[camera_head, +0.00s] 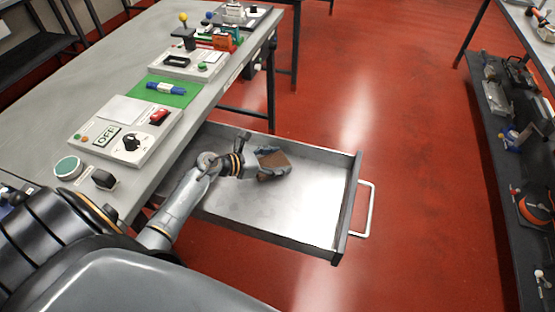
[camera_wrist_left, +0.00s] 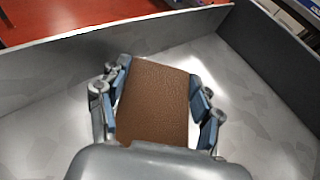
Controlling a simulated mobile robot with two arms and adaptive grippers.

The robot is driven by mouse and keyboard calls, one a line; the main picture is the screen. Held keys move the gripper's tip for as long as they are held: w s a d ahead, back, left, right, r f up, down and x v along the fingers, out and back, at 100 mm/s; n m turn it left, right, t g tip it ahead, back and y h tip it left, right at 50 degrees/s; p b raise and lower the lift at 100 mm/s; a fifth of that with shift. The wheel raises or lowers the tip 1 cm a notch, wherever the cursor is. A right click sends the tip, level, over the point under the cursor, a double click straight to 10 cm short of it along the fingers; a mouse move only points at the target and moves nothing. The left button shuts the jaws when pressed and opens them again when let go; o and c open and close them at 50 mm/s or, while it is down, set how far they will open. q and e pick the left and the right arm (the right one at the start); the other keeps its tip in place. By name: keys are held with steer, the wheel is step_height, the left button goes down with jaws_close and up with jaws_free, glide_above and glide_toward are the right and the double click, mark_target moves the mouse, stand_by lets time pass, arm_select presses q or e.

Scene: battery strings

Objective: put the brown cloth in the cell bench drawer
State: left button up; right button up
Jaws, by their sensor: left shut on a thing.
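The brown cloth (camera_head: 272,165) is a small folded brown piece in my left gripper (camera_head: 274,163). In the left wrist view the cloth (camera_wrist_left: 155,103) sits between the two blue-padded fingers of the left gripper (camera_wrist_left: 158,100), which is shut on it. The cell bench drawer (camera_head: 290,215) is pulled open from the bench. The gripper and cloth are over the drawer's inside, near its far wall. The drawer floor (camera_wrist_left: 265,110) shows around them; I cannot tell whether the cloth touches it. My right gripper is not in view.
The grey bench (camera_head: 60,110) stands at the left, with a control panel (camera_head: 125,135), a green mat (camera_head: 185,93) and several devices on top. The drawer's handle (camera_head: 366,210) faces right. A dark shelf with tools (camera_head: 505,150) stands at the far right. Red floor lies between.

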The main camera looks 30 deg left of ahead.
arm_select(q)
steer(key=shift+f+b, duration=0.35)
steer(key=shift+f, duration=0.05)
steer(key=o, duration=1.3)
